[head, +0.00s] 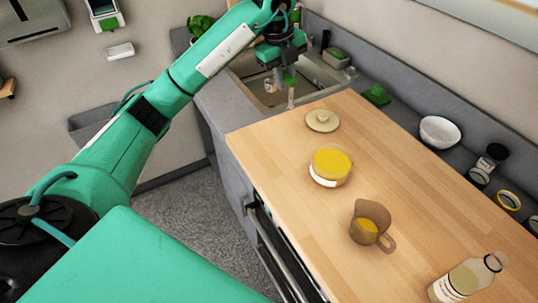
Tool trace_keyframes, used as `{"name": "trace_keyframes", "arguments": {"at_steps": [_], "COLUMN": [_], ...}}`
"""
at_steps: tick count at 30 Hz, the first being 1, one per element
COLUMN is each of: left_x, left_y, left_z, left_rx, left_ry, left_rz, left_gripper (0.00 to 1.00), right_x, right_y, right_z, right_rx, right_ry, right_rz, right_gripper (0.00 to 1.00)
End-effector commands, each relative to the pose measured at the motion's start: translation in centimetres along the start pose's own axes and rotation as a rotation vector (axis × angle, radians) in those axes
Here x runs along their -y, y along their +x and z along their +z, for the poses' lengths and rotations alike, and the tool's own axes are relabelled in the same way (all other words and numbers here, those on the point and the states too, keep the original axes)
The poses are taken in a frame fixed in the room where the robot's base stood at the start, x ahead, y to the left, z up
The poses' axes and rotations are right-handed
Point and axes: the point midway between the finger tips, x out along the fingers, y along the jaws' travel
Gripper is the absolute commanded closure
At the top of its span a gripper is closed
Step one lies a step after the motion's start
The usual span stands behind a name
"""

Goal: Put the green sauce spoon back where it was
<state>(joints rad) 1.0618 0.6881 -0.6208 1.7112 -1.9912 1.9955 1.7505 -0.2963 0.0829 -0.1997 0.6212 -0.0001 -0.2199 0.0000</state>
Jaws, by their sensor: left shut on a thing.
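My left gripper (287,68) is at the top of the head view, over the sink by the far end of the wooden counter. It is shut on a small, slim thing, green above with a pale lower end, which I take to be the green sauce spoon (291,97). It hangs about upright near the counter's far left corner; its details are too small to tell. A jar with a yellow top (331,166) and a round beige lid (322,120) sit on the counter (290,150). My right gripper is not in view.
A brown jug (368,224) and a clear bottle (466,279) stand on the near part of the counter. A white bowl (439,132) and a dark-topped jar (488,162) stand on the grey ledge behind. The sink (309,80) is beyond the counter.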

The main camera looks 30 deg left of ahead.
Motion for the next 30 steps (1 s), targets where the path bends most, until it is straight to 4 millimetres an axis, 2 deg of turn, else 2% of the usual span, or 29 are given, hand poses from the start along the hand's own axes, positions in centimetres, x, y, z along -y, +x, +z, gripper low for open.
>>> {"name": "trace_keyframes", "arguments": {"at_steps": [4, 8, 22, 25, 30], "left_x": [-0.7, -1.1, -3.2, -3.5, -3.7], "left_y": [0.1, 1.7, 12.3, 13.9, 15.1], "left_z": [1.1, 1.1, 1.1, 1.0, 1.1], "left_rx": [0.006, 0.005, 0.005, 0.006, 0.007], "left_ry": [-0.035, -0.038, -0.038, -0.037, -0.037], "left_rz": [0.000, 0.004, 0.004, 0.002, 0.001], "left_gripper": [1.00, 1.00, 1.00, 1.00, 1.00], "right_x": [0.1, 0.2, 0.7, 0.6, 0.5], "right_y": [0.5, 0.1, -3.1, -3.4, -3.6], "right_z": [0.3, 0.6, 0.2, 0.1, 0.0], "right_rx": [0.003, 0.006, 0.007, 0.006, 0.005], "right_ry": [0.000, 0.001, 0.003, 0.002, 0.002], "right_rz": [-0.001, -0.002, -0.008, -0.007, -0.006], "right_gripper": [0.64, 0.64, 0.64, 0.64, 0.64]}}
